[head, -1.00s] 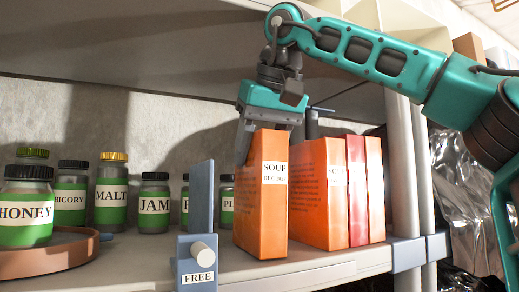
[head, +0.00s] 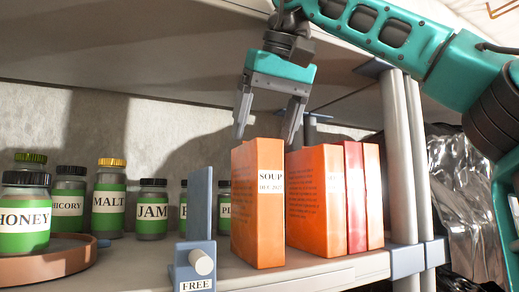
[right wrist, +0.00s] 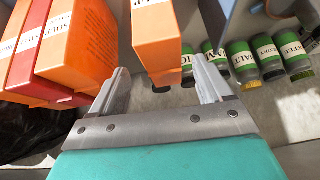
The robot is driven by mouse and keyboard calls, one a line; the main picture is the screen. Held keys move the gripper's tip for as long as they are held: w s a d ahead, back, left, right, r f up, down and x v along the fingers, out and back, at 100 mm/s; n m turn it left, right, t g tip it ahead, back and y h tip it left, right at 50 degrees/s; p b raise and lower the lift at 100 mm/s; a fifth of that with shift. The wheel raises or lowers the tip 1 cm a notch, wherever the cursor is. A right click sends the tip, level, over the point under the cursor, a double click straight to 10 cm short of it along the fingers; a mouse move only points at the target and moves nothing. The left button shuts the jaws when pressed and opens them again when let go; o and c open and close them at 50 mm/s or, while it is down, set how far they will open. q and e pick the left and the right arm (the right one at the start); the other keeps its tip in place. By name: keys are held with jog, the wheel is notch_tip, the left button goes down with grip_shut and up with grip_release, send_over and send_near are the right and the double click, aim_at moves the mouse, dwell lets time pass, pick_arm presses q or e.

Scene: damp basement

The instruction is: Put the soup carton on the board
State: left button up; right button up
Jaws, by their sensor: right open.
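The orange soup carton (head: 257,225) stands upright at the shelf's front edge, its white label reading SOUP with a date line below. My right gripper (head: 263,139) is open and empty just above the carton, fingers pointing down and apart from it. In the right wrist view the carton (right wrist: 156,40) lies beyond the open fingers (right wrist: 161,66). A second orange carton (head: 315,205) stands to its right, beside a red carton (head: 356,200) and another orange one (head: 374,200). No separate board can be made out. My left gripper is not in view.
A blue-grey divider (head: 200,205) with a FREE tag stands left of the carton. Green-labelled jars (head: 109,205) stand farther left, with HONEY on a round brown tray (head: 45,264). Grey posts (head: 400,160) rise at right, and a shelf (head: 150,40) hangs overhead.

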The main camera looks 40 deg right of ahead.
jog(key=shift+v, duration=0.9)
